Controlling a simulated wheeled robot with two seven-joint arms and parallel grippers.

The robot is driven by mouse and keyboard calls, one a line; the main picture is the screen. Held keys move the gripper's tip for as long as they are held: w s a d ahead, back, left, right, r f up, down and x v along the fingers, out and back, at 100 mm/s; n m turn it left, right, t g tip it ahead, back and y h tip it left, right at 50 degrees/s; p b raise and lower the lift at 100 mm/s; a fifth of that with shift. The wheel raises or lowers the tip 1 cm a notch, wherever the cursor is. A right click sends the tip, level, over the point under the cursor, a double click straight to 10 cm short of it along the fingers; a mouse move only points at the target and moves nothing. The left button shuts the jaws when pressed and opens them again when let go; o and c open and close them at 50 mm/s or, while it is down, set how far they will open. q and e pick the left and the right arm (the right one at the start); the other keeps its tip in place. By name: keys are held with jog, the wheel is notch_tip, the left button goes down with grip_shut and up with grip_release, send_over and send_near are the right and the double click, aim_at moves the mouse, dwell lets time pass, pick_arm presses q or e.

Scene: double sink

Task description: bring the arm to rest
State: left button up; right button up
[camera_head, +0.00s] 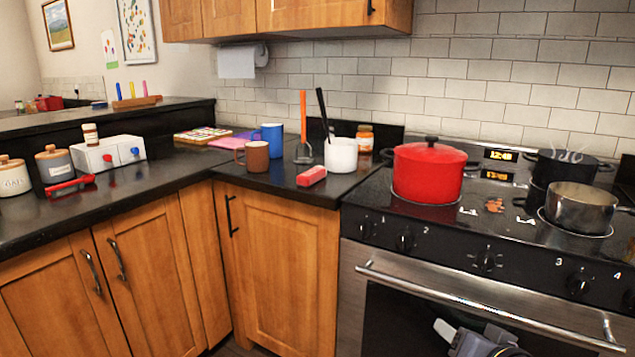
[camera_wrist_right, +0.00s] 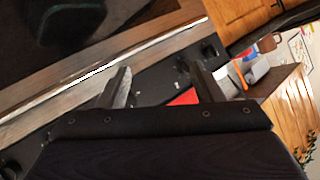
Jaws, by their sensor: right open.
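My right gripper (camera_head: 474,336) shows at the bottom edge of the head view, low in front of the oven door (camera_head: 400,320). In the right wrist view its two fingers (camera_wrist_right: 158,72) stand apart with nothing held between them. The oven front and its long handle (camera_wrist_right: 95,72) lie beyond the fingers in that view, tilted. The rest of my right arm is mostly out of view. My left gripper is in neither view.
A red pot (camera_head: 427,175) and a steel pot (camera_head: 580,208) stand on the stove. The oven handle (camera_head: 470,303) juts out near my right gripper. A white crock (camera_head: 341,155), a brown mug (camera_head: 256,157) and a red block (camera_head: 311,176) sit on the counter.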

jog(key=s+a+f+n+g+y, duration=0.1)
jog(key=s+a+f+g, duration=0.2)
jog(key=s, duration=0.7)
jog(key=s+a+f+n+g+y, duration=0.1)
jog(key=s+a+f+n+g, duration=0.2)
jog(key=s, duration=0.7)
notch_tip(320, 180, up, 22)
jog(key=d+m+g+p, duration=0.1)
jog(key=p, duration=2.1)
jog(key=shift+s+r+g+p, duration=0.2)
jog(key=shift+s+g+p, duration=0.1)
jog(key=shift+s, duration=0.05)
